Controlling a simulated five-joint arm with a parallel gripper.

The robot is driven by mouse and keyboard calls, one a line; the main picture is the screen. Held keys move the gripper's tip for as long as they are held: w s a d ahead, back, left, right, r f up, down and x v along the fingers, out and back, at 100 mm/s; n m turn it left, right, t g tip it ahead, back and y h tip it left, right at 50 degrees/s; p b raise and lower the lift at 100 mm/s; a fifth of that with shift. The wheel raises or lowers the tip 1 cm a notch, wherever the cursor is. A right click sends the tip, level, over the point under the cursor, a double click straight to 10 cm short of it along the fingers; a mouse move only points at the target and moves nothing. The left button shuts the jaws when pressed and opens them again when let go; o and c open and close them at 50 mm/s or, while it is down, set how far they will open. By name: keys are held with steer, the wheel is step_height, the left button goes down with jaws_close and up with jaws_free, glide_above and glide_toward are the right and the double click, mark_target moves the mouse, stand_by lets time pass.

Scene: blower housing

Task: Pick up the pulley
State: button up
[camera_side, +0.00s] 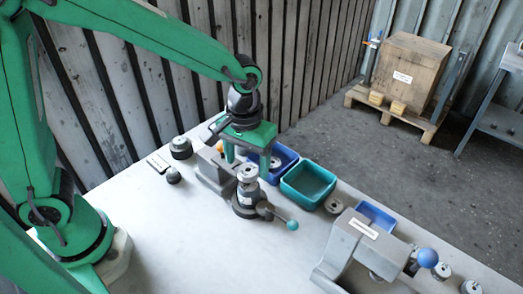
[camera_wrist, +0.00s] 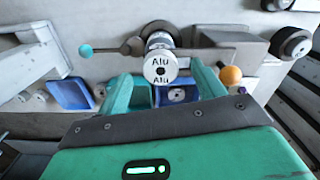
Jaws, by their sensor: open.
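A silver round part marked "Alu" (camera_wrist: 160,67), which looks like the pulley, stands upright on a dark clamp fixture (camera_side: 246,203). It also shows in the side view (camera_side: 248,174). The fixture has a lever ending in a teal ball (camera_side: 292,224). My gripper (camera_side: 247,161) is open, fingers pointing down, just above and behind the silver part in the side view. In the wrist view, my gripper (camera_wrist: 164,80) has its fingers apart, with the silver part ahead between them. I see no finger contact with it.
A grey device with a blue ball (camera_side: 428,257) stands right.

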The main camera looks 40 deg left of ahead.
steer(key=shift+f, duration=0.95)
steer(key=c, duration=1.1)
